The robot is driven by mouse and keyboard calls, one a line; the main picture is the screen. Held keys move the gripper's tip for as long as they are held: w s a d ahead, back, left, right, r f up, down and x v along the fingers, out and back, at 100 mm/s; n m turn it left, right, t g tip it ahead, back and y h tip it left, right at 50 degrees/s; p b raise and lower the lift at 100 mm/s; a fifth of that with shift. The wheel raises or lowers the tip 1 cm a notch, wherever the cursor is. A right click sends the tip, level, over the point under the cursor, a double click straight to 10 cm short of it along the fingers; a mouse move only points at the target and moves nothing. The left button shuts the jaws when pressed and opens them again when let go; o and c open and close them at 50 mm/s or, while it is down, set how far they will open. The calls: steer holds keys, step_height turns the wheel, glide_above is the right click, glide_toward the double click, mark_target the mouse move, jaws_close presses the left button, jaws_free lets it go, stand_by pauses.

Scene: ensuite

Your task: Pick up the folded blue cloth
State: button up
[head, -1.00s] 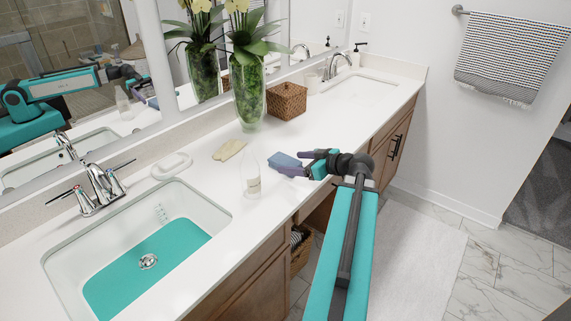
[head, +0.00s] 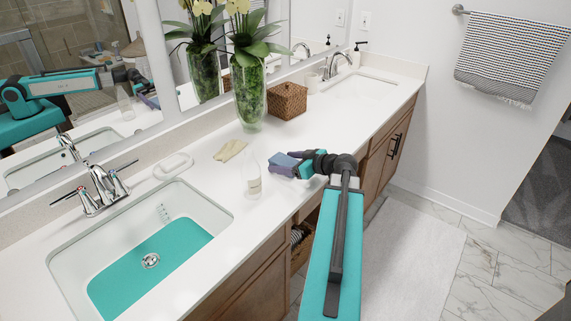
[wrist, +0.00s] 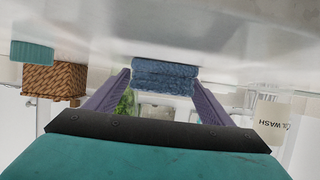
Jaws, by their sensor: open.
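The folded blue cloth (head: 281,161) lies on the white counter near its front edge, to the right of the clear bottle. In the wrist view, which looks upside down, the cloth (wrist: 165,75) lies flat in a neat fold between my two purple fingertips. My gripper (head: 286,170) is open, low at the cloth, with its fingers partly hiding it in the head view. In the wrist view my gripper (wrist: 161,80) has one finger at each side of the cloth; whether they touch it is not clear.
A clear bottle (head: 252,178) stands left of the cloth, and a yellowish folded cloth (head: 230,150) lies behind it. A wicker basket (head: 288,101) and a plant vase (head: 249,105) stand at the back. The counter (head: 330,127) right of the cloth is clear.

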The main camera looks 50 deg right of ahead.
mark_target(285, 161)
steer(key=shift+c, duration=0.4)
steer(key=c, duration=1)
steer(key=shift+r, duration=0.1)
steer(key=shift+c, duration=0.2)
steer(key=shift+r+b, duration=0.7)
steer(key=shift+r, duration=0.95)
steer(key=s+d+b, duration=0.1)
steer(key=s+d, duration=0.2)
steer(key=s, duration=0.4)
steer(key=s+d+r+b, duration=0.1)
steer(key=s+d+b, duration=0.1)
steer(key=s, duration=0.5)
steer(key=shift+s+d+r, duration=0.25)
steer(key=shift+s+d, duration=0.1)
steer(key=shift+d, duration=0.25)
